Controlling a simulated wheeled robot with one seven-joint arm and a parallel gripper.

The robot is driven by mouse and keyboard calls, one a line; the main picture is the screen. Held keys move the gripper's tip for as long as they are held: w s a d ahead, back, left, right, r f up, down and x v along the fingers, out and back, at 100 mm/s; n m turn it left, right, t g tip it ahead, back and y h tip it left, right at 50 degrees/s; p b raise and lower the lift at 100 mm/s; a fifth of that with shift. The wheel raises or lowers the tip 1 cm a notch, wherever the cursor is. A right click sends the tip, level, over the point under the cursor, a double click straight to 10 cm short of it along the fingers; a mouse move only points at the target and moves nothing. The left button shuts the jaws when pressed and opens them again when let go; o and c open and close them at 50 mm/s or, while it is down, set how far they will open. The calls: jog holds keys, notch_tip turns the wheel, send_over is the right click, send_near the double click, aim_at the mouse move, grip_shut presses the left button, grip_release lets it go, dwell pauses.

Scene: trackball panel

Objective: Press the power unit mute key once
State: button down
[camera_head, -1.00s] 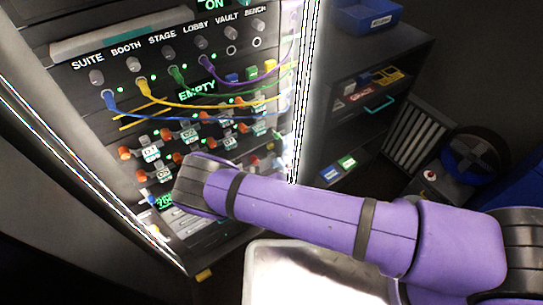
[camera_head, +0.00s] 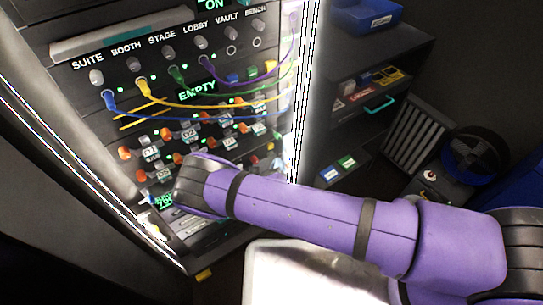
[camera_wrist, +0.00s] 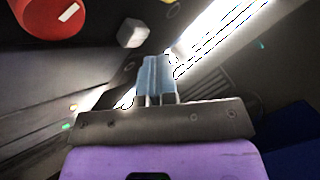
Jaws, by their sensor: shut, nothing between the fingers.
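My gripper (camera_wrist: 155,80) shows in the wrist view with its pale blue fingers together and nothing between them. A small grey-white block-like key (camera_wrist: 132,33) is just beyond and left of the fingertips, apart from them in the picture. I cannot read a label on it, so I cannot tell whether it is the mute key. In the head view, a green lit display (camera_head: 163,200) shows low on the rack panel (camera_head: 112,75), left of my wrist. My wrist covers part of the lower panel, and my fingertips are not clearly seen there.
A large red round knob (camera_wrist: 45,15) is left of the grey block in the wrist view. Orange-ended knobs (camera_head: 125,153) sit above the display. Blue, yellow, green and purple cables (camera_head: 200,117) hang across the upper panel. A dark shelf unit (camera_head: 385,65) stands to the right.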

jog(key=shift+w+a, duration=0.1)
jog(key=shift+w, duration=0.05)
jog(key=shift+w+a, duration=0.15)
jog(key=shift+w, duration=0.05)
jog(key=shift+w+a, duration=0.2)
jog(key=shift+w, duration=0.1)
dwell(0.9)
dwell(0.4)
jog(key=shift+s+d, duration=0.45)
jog(key=shift+s, duration=0.25)
jog(key=s+d, duration=0.1)
jog(key=s, duration=0.1)
jog(key=s+d, duration=0.1)
jog(key=s, duration=0.1)
jog(key=shift+d, duration=0.4)
dwell(0.6)
